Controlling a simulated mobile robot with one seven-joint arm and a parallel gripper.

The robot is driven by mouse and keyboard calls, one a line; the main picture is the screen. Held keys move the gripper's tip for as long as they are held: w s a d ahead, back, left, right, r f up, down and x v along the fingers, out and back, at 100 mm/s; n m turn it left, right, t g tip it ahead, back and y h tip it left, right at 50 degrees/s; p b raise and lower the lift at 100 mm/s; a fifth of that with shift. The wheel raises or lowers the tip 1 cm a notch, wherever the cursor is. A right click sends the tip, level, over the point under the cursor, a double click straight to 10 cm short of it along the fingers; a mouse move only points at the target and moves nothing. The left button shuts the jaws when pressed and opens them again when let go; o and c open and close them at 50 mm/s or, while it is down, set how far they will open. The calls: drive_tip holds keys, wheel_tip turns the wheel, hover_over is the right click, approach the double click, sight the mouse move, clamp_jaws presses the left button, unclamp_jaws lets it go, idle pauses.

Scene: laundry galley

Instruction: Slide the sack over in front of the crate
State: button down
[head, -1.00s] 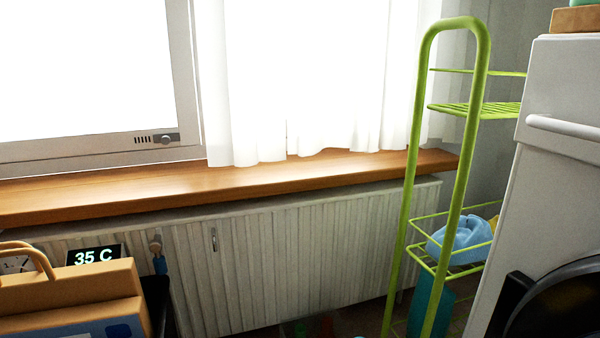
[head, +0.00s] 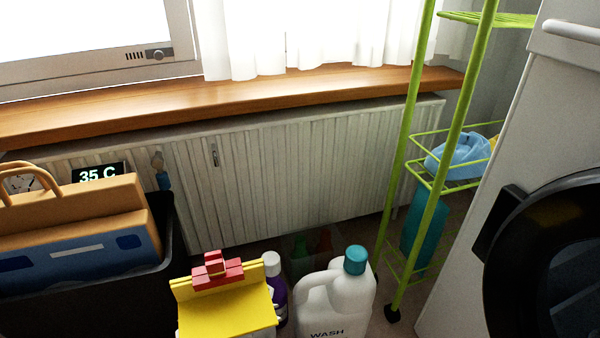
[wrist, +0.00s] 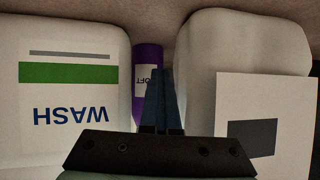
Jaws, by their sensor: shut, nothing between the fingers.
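In the wrist view, which is upside down, my gripper (wrist: 162,100) is shut and empty. Its fingers point between a white WASH jug (wrist: 70,75) and a pale, rounded, sack-like thing (wrist: 225,50) with a dark-marked label. My gripper is not in the head view. There, a yellow thing (head: 225,315) with red pieces on top stands left of the jug (head: 335,300). I cannot tell whether it is the sack-like thing. A greyish crate (head: 297,262) holding red and green items stands on the floor behind the jug, partly hidden.
A purple bottle (head: 277,300) stands between the yellow thing and the jug; it also shows behind my fingers (wrist: 147,65). A black bin (head: 80,300) is at left, a green rack (head: 398,200) and white machine (head: 470,220) at right. A radiator (head: 300,180) is behind.

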drive_tip(key=shift+s+a, duration=0.3)
drive_tip(key=shift+a, duration=0.55)
drive_tip(key=shift+s+a, duration=0.3)
drive_tip(key=shift+a, duration=0.75)
drive_tip(key=shift+s+a, duration=0.3)
drive_tip(key=shift+a, duration=0.5)
drive_tip(key=shift+s+a, duration=0.25)
drive_tip(key=shift+a, duration=0.5)
drive_tip(key=shift+s+a+p, duration=0.25)
drive_tip(key=shift+s+a, duration=0.05)
drive_tip(key=shift+a, duration=0.5)
drive_tip(key=shift+s+a+p, duration=0.2)
drive_tip(key=shift+s+a, duration=0.1)
drive_tip(key=shift+a, duration=0.5)
